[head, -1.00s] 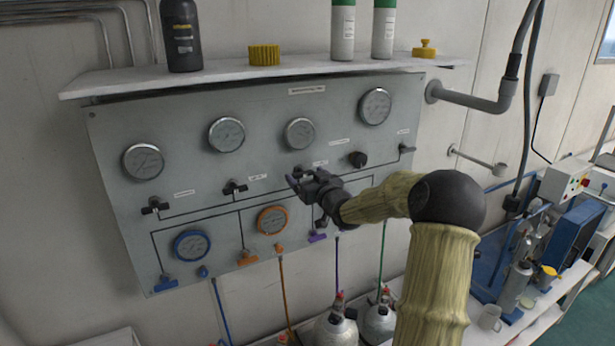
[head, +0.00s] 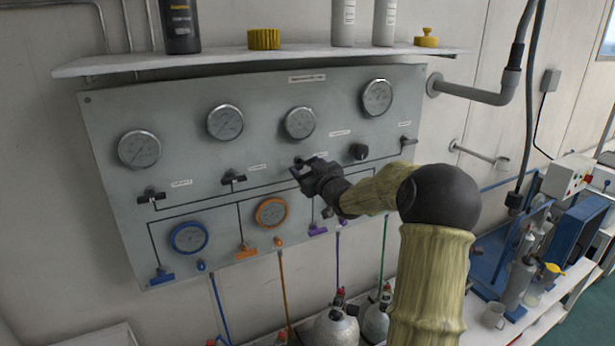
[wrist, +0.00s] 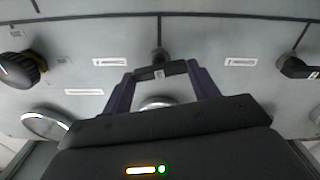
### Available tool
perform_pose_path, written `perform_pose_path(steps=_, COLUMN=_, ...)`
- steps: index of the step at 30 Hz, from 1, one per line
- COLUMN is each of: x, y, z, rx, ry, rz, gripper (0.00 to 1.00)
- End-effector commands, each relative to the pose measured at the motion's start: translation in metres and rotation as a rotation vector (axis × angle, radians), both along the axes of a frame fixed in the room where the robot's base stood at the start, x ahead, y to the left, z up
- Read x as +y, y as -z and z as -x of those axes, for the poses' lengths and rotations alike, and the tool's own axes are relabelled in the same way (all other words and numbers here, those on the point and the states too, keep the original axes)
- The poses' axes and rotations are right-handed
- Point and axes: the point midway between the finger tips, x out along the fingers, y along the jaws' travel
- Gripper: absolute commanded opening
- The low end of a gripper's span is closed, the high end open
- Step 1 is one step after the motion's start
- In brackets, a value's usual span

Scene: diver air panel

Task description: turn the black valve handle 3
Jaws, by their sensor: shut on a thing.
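The black valve handle 3 (wrist: 160,71) is a short dark bar on a stem on the grey panel. In the wrist view it lies crosswise between the two fingertips of my gripper (wrist: 162,76). My gripper is shut on it. In the head view my gripper (head: 303,167) is at the panel, in line with the other black handles, and largely hides handle 3. Black handles (head: 151,195) and (head: 234,178) are to the left, and another black handle (head: 404,143) is at the right.
A round black knob (head: 358,152) is just right of my gripper; it also shows in the wrist view (wrist: 22,68). Gauges (head: 299,123) line the panel above. A shelf (head: 270,57) juts out overhead. Orange (head: 246,252) and purple (head: 318,230) handles are below, with cylinders (head: 335,330) underneath.

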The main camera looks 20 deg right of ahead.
Motion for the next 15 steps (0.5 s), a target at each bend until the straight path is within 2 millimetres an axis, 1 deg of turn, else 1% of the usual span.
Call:
perform_pose_path(steps=1, x=0.001, y=0.0054, z=-0.0002, rx=-0.005, ry=-0.001, rz=0.042, gripper=0.37)
perform_pose_path(steps=15, x=0.0028, y=0.0059, z=-0.0001, rx=-0.02, ry=-0.002, rz=0.479, gripper=0.37)
